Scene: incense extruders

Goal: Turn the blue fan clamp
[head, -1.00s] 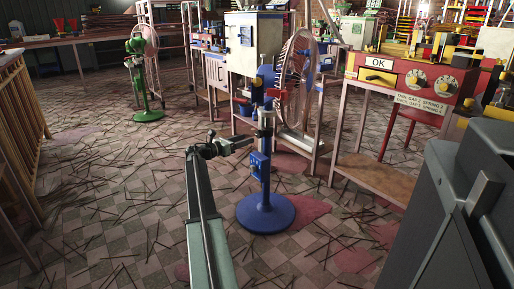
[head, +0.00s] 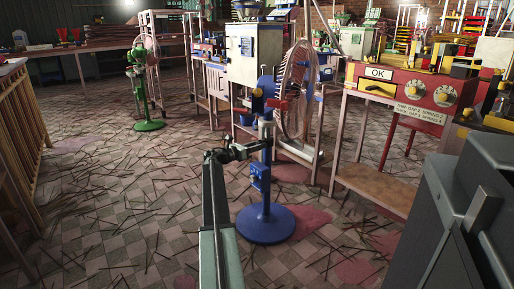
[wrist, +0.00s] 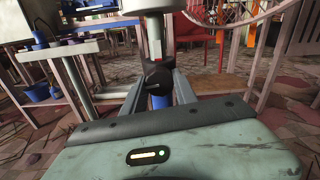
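The blue fan stands on a round blue base (head: 265,223), with a blue switch box (head: 260,178) on its pole and a wire cage (head: 294,90) at the top. In the wrist view a black clamp knob (wrist: 158,76) sits on the pole below a pale grey collar, with blue below it (wrist: 160,101). My gripper (head: 262,147) is at the pole, above the switch box. In the wrist view the fingers of my gripper (wrist: 159,86) are apart, one on each side of the knob. Whether they touch it is hard to see.
A red machine (head: 415,92) with an OK sign stands on a table at the right. A white machine (head: 254,55) is behind the fan. A green fan (head: 146,85) stands at the back left. Thin dark sticks litter the tiled floor.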

